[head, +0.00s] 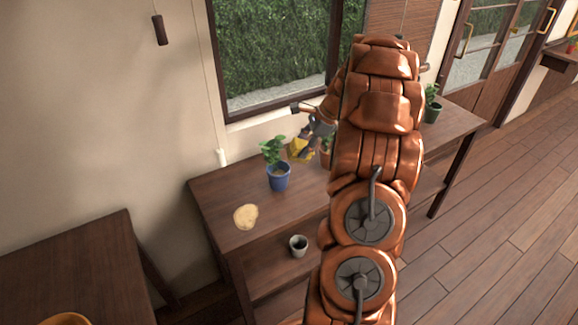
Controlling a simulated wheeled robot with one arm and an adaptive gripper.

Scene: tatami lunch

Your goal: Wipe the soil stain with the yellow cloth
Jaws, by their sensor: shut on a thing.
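My gripper (306,143) is above the back part of the dark wooden table, near the window. It is shut on the yellow cloth (299,152), which hangs bunched at the fingertips. The cloth looks raised off the table, just right of the plant in the blue pot. A flat, pale tan patch (245,217), which looks like the soil stain, lies on the left part of the table (215,195). The gripper and cloth are to the right of the patch and farther back, apart from it. My arm hides much of the table's middle.
A plant in a blue pot (279,177) stands between the patch and the cloth. A terracotta pot (327,147) is partly hidden by my arm. Another plant (432,104) stands at the table's right. A small grey pot (298,245) sits on the lower shelf. The tabletop around the patch is clear.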

